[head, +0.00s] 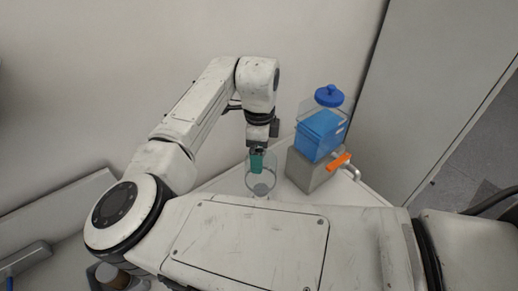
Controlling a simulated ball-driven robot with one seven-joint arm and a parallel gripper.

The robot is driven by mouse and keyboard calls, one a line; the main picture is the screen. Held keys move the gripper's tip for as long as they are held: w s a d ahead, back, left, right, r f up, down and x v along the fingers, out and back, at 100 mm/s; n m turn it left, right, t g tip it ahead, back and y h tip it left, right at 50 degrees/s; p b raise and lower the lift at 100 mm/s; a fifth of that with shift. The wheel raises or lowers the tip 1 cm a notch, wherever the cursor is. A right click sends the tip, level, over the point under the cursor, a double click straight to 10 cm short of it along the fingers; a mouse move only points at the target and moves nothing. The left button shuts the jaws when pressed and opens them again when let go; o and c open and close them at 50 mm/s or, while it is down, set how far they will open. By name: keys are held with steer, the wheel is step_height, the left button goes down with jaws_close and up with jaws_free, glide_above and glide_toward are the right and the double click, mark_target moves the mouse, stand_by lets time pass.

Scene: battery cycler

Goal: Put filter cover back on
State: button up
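My gripper (261,150) points down at the top of a clear, cup-like cylinder (262,186) in the middle of the head view. A small teal piece (256,163) shows just below the gripper, at the cylinder's upper part. I cannot tell whether it is inside the cylinder or part of the gripper. The fingers are too small and overlapped to show whether they are open or shut, or touching the cylinder. No part is clearly identifiable as the filter cover. To the right stands a clear tank with blue contents (320,135) and a blue knobbed lid (329,96).
The tank sits on a grey block (310,172), with an orange handle (339,161) and a pale curved pipe (352,172) beside it. A wall rises close behind. My arm covers much of the white worktop (355,194).

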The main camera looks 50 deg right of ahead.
steer(key=shift+s+f+b, duration=0.1)
steer(key=shift+f+b, duration=1.1)
steer(key=shift+f, duration=0.45)
steer(key=shift+f+b, duration=2.45)
steer(key=shift+f, duration=2.25)
steer(key=shift+p, duration=0.3)
steer(key=shift+c, duration=0.9)
steer(key=shift+f, duration=0.1)
steer(key=o, duration=1.2)
